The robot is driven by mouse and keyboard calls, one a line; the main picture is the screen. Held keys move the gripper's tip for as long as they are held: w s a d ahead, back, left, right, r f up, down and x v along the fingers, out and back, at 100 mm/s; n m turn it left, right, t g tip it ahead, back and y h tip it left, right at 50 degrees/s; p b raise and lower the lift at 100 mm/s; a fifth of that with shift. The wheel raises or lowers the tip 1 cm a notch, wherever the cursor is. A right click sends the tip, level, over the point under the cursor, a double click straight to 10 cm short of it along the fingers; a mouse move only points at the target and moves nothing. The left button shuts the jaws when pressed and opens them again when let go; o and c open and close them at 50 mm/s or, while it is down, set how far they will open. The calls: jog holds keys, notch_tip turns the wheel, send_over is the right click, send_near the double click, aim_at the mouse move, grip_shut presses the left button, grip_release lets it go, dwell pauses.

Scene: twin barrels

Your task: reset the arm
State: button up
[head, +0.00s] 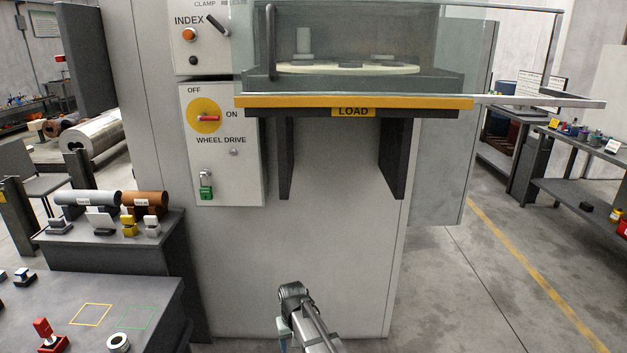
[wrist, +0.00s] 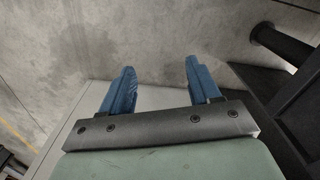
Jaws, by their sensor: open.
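My gripper shows in the wrist view (wrist: 158,88) with its two blue fingers spread apart. It is open and nothing is between the fingers. Behind the fingers are a grey concrete surface and a pale panel edge. In the head view my arm rises from the bottom edge, in front of the grey machine cabinet (head: 300,240). The fingers themselves cannot be made out clearly there.
A LOAD shelf (head: 353,111) with a glass guard juts from the cabinet above my arm. A control panel (head: 222,145) with a green padlock (head: 206,190) is at left. A bench (head: 110,300) holds a red-handled stamp (head: 46,335) and a tape roll (head: 118,343). Floor at right is open.

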jog(key=s+d+f+m, duration=0.25)
jog(key=s+d, duration=0.45)
jog(key=d, duration=0.5)
jog(key=s+d+f+m, duration=0.1)
jog(key=s+d+f, duration=0.2)
jog(key=s+d, duration=0.55)
jog(key=s+d+f+g, duration=0.1)
jog(key=s+f+g, duration=0.2)
jog(key=s+f, duration=0.7)
jog(key=s+d+f+g, duration=0.1)
jog(key=s+f+g, duration=0.2)
jog(key=s+f, duration=0.7)
jog(key=s, duration=0.7)
jog(key=shift+d+g, duration=0.25)
jog(key=shift+g, duration=0.15)
